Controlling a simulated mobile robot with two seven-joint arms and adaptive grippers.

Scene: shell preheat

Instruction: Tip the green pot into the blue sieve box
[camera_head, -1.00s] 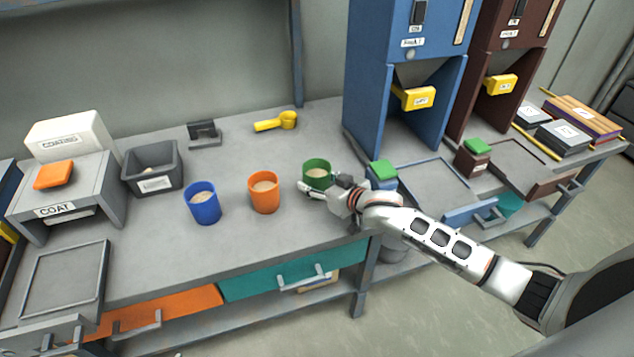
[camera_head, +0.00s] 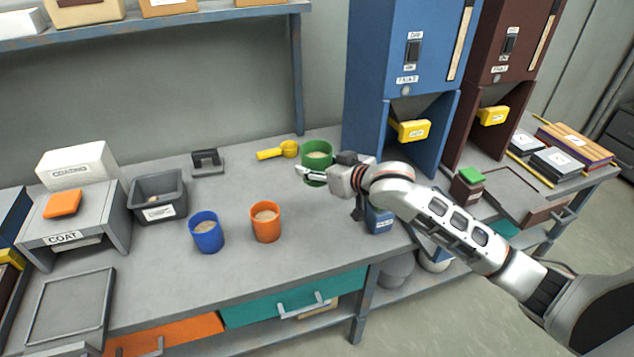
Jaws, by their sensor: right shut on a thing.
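The green pot (camera_head: 316,160) is upright, with pale contents showing inside its rim. My right gripper (camera_head: 318,174) is shut on the pot from the right side and holds it above the bench. Its far finger is hidden. A small blue box (camera_head: 380,222) with a label sits below and right of the pot, partly hidden by my right arm. A tall blue cabinet (camera_head: 370,80) with a yellow labelled part (camera_head: 411,130) in its opening stands behind right. I cannot tell which of these is the sieve box. My left gripper is not in view.
A blue cup (camera_head: 206,234) and an orange cup (camera_head: 265,224) with pale contents stand on the bench. A yellow scoop (camera_head: 280,150) lies behind. A grey bin (camera_head: 158,196) and COAT stand (camera_head: 70,228) are left. A brown cabinet (camera_head: 492,70) stands right.

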